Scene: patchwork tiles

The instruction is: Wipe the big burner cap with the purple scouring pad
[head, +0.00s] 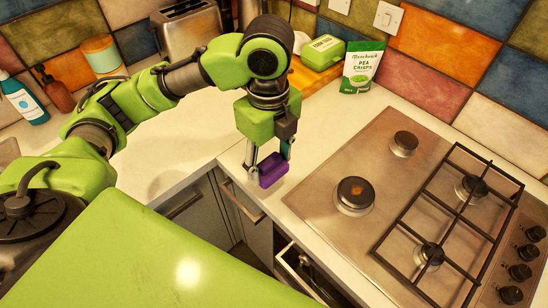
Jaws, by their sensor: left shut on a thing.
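The purple scouring pad (273,171) is between the fingers of my left gripper (267,162), which is shut on it. The pad is beside the left edge of the hob, near the counter's front edge; I cannot tell its exact height. The big burner cap (354,190) is dark with an orange-brown stain on top. It sits on the front left burner of the steel hob (322,188), to the right of the pad and apart from it. My right gripper is not in view.
A smaller burner (404,142) stands behind the big one. A black grate (465,215) covers the burners on the right, with knobs beyond. A drawer (300,268) is partly open below the hob.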

